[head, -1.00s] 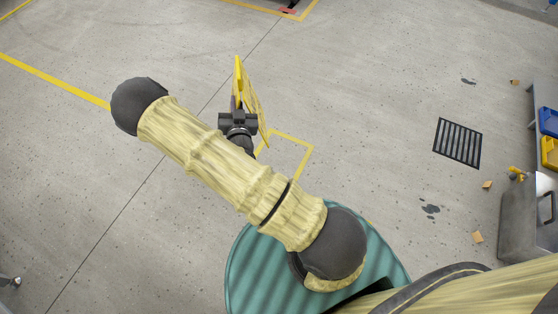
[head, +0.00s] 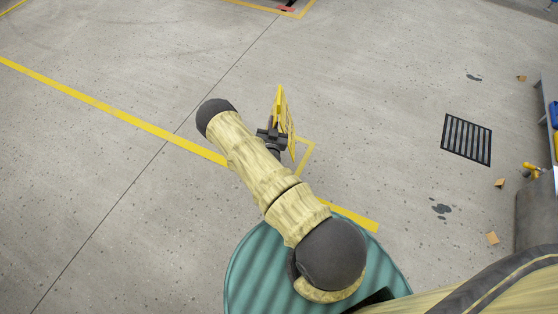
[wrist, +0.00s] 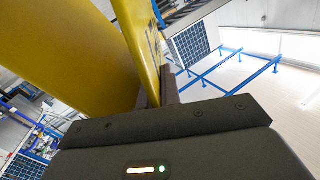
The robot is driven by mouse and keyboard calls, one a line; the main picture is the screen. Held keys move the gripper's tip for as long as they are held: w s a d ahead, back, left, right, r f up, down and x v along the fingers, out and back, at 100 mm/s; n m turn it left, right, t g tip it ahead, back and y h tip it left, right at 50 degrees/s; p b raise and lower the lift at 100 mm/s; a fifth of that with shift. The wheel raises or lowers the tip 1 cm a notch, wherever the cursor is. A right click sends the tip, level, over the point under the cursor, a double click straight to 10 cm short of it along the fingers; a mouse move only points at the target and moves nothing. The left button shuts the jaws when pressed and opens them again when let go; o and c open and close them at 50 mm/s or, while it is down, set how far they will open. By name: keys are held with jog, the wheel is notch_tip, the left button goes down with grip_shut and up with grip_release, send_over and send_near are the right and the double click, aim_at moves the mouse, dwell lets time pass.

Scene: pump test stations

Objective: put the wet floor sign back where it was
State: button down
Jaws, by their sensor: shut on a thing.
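The yellow wet floor sign (head: 281,108) is held up in my gripper (head: 272,138), seen nearly edge-on in the head view. My gripper is shut on it. In the wrist view the sign (wrist: 85,50) fills the upper left, with its panels above the gripper body (wrist: 165,130). A small yellow floor outline (head: 309,150) lies on the floor behind and beside the sign, partly hidden by the sign and my arm. I cannot tell how high the sign is above the floor.
A long yellow floor line (head: 120,115) crosses from upper left to my arm. A dark floor grate (head: 466,139) lies at the right. Dark stains and brown scraps (head: 492,238) lie near it. The left floor is clear.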

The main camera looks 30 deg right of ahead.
jog(key=shift+r, duration=0.1)
notch_tip(320, 180, down, 6)
jog(key=b, duration=0.3)
jog(key=shift+b, duration=0.35)
jog(key=shift+f+b, duration=1.15)
jog(key=shift+f, duration=1)
jog(key=c, duration=1.6)
grip_release()
